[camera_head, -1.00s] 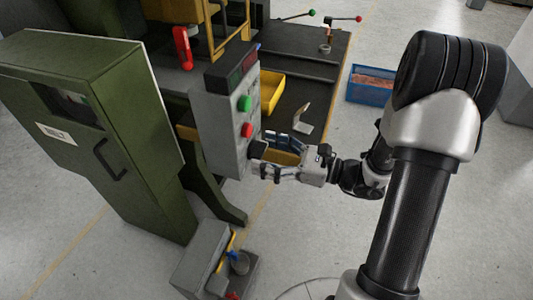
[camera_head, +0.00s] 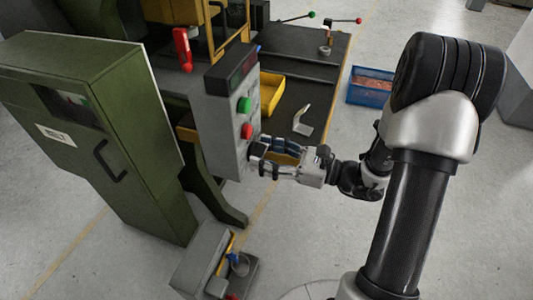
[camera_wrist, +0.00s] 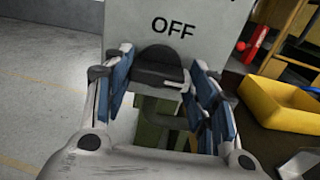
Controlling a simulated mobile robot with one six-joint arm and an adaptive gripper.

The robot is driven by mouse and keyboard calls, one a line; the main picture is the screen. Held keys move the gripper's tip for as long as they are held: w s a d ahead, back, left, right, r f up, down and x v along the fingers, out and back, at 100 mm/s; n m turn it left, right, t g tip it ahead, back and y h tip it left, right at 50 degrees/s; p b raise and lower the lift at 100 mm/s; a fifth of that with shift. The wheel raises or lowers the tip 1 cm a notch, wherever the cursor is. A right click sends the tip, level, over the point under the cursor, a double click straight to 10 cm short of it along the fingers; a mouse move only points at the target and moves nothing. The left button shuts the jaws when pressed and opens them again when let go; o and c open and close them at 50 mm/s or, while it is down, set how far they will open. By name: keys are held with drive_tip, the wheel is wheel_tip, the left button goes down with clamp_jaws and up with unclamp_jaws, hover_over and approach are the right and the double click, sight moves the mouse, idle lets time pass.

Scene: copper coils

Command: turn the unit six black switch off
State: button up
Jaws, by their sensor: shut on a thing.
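The black switch (camera_wrist: 158,66) is a rounded black knob low on the grey control box (camera_head: 216,122), just under the printed word OFF in the wrist view. My gripper (camera_wrist: 160,82) has its blue-padded fingers on both sides of the knob and is shut on it. In the head view my gripper (camera_head: 256,158) reaches the lower right of the box face and hides the switch. A green button (camera_head: 244,105) and a red button (camera_head: 247,131) sit above it on the same face.
A green cabinet (camera_head: 60,90) stands left of the control box. A yellow bin (camera_head: 270,92) lies on the dark table behind the box, and a blue crate (camera_head: 371,86) is on the floor to the right. A small grey box (camera_head: 205,262) with a lever stands low in front.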

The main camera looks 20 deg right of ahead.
drive_tip(key=shift+n+b, duration=0.3)
drive_tip(key=shift+n, duration=0.1)
drive_tip(key=n+b, duration=0.7)
drive_tip(key=n, duration=0.5)
drive_tip(key=shift+n+b, duration=0.3)
drive_tip(key=shift+n, duration=0.1)
drive_tip(key=n, duration=0.4)
drive_tip(key=shift+n, duration=0.3)
drive_tip(key=o, duration=1)
